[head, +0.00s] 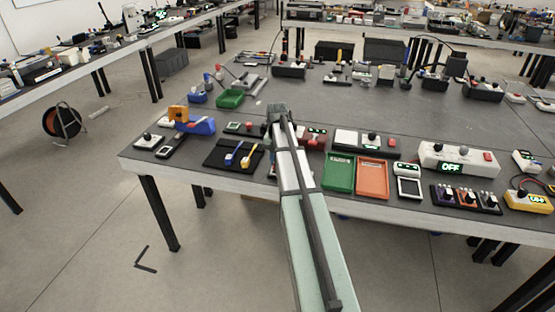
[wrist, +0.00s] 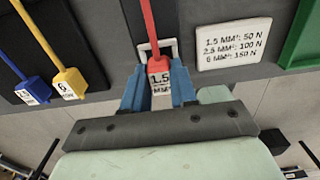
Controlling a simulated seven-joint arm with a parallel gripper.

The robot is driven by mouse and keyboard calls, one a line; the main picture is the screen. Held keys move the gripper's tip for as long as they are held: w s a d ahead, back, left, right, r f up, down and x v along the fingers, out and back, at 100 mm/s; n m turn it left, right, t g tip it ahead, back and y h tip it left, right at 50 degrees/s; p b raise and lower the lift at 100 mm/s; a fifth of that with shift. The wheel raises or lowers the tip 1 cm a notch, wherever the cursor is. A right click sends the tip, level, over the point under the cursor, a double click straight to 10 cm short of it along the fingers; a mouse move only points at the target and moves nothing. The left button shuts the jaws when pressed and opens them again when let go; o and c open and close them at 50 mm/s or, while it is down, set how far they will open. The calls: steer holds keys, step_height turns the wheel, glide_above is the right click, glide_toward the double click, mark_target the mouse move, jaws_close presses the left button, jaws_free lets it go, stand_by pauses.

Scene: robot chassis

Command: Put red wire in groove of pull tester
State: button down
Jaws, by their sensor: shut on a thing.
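In the wrist view my gripper (wrist: 158,88) has its blue fingers shut on the tag end of the red wire (wrist: 148,22). The tag (wrist: 159,76) is red and white and reads 1.5 MM². The wire runs up and away from the fingers, past a small white frame (wrist: 169,46) on the table. I cannot tell whether they touch. In the head view my arm hides the gripper and most of the wire.
Yellow (wrist: 70,83) and blue (wrist: 31,88) tagged wires lie on a black mat (head: 222,160) to the left. A white force card (wrist: 233,41) lies to the right. Green (head: 340,173) and orange (head: 372,178) trays stand farther right. The table's front edge is close to the gripper.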

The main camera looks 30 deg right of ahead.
steer(key=shift+f, duration=0.8)
steer(key=c, duration=0.8)
jaws_free()
step_height(320, 180, up, 14)
steer(key=shift+f, duration=0.1)
